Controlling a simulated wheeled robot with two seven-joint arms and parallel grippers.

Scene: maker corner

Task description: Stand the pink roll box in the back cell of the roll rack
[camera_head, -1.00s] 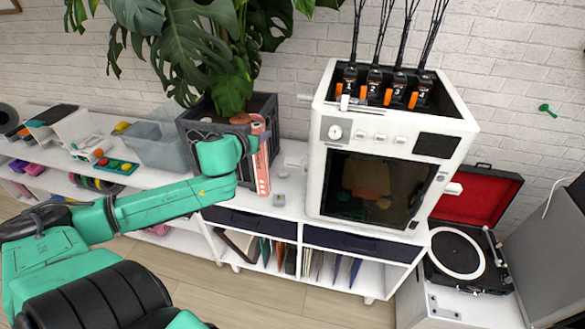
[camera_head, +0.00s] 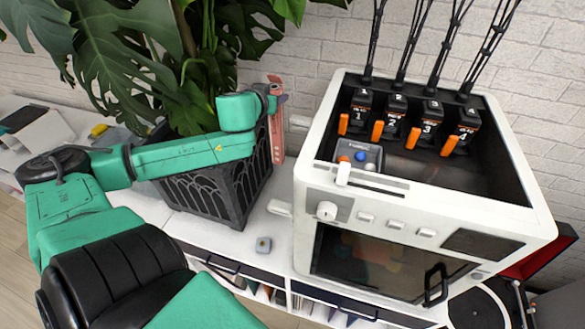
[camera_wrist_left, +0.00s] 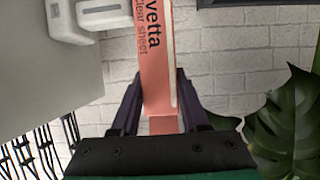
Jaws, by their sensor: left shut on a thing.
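The pink roll box (camera_head: 277,135) is upright, long and narrow, between the planter and the white printer, close to the brick wall. My left gripper (camera_head: 274,92) is shut on its upper part. In the left wrist view the pink roll box (camera_wrist_left: 158,60) runs between the two dark fingers of my left gripper (camera_wrist_left: 160,100), with dark lettering on its face. I cannot tell from these views whether its lower end touches the surface. I cannot make out the roll rack in either view. My right gripper is not in view.
A dark lattice planter (camera_head: 213,190) with a big leafy plant (camera_head: 130,55) stands left of the box. A small grey item (camera_head: 263,245) lies on the white cabinet top.

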